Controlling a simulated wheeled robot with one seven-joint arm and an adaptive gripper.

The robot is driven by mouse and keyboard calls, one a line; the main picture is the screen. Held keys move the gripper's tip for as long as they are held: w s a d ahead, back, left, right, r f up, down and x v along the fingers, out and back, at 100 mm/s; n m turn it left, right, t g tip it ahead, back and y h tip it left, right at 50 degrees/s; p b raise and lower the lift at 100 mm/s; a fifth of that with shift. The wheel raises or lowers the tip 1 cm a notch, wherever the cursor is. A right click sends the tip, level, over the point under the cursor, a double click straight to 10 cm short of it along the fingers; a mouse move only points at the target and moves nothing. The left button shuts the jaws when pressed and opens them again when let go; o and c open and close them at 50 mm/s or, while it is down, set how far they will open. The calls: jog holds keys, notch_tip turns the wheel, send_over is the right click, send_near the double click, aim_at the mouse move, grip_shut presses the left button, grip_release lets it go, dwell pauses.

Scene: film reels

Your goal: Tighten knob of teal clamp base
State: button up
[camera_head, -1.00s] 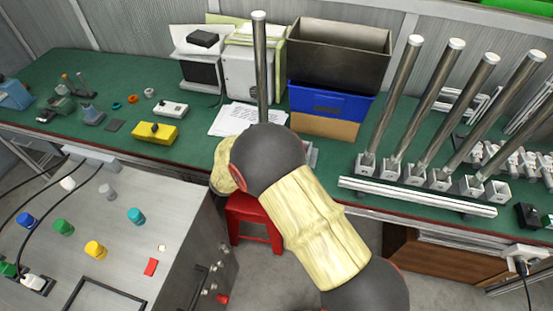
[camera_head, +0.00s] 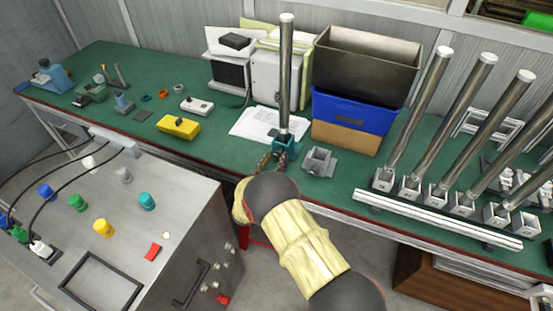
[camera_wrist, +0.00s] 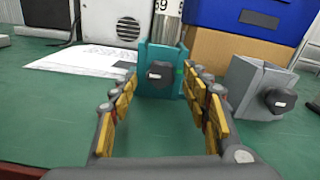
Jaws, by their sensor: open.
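The teal clamp base (camera_head: 284,142) stands on the green bench and holds an upright metal rod (camera_head: 285,75). In the wrist view, the teal clamp base (camera_wrist: 145,83) faces me with its dark knob (camera_wrist: 160,73) towards the camera. My gripper (camera_wrist: 160,90) is open, its yellow-padded fingers to the left and right of the knob, with nothing between them in contact. In the head view, my gripper (camera_head: 272,160) is just in front of the clamp base, partly hidden by my arm.
A grey clamp base (camera_head: 319,161) with a dark knob stands close on the right. Behind are a blue bin (camera_head: 350,108) and a cardboard box (camera_head: 345,134). Papers (camera_head: 256,122) lie at left. Several rods in grey bases (camera_head: 409,187) stand further right.

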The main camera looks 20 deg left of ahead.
jog(key=shift+w+d, duration=0.1)
jog(key=shift+w, duration=0.55)
jog(key=c, duration=0.3)
jog(key=c, duration=0.8)
jog(key=shift+c, duration=0.3)
